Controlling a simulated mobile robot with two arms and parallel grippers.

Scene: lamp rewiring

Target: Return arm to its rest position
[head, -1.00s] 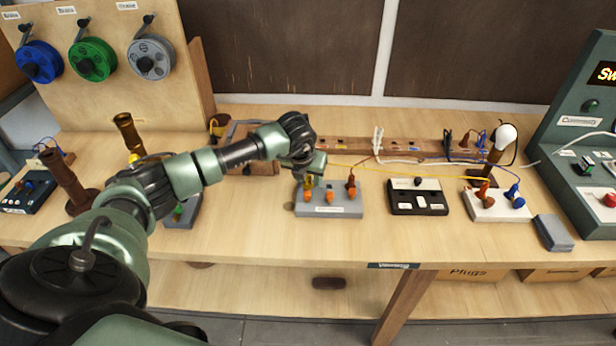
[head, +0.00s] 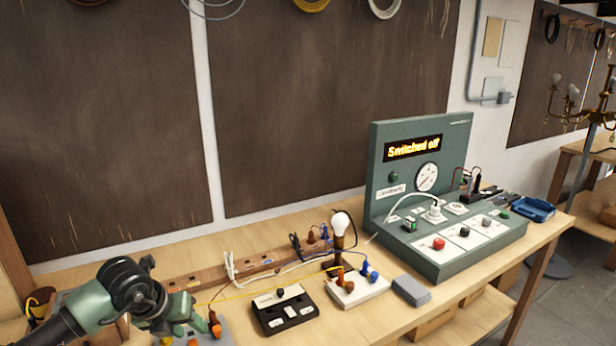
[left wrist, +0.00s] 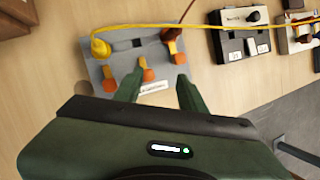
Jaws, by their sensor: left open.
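My left arm enters the head view at the lower left, with its dark wrist and green gripper (head: 178,314) over a grey terminal block (head: 222,336). Whether the fingers touch the block cannot be told. My right gripper is not in view.
A black switch box (head: 284,312), a white block (head: 357,289) beside a bulb (head: 340,222) and a grey box (head: 411,291) line the bench. A green test console (head: 440,262) reading "Switched off" stands right. A wooden rail (head: 200,273) and wires lie behind.

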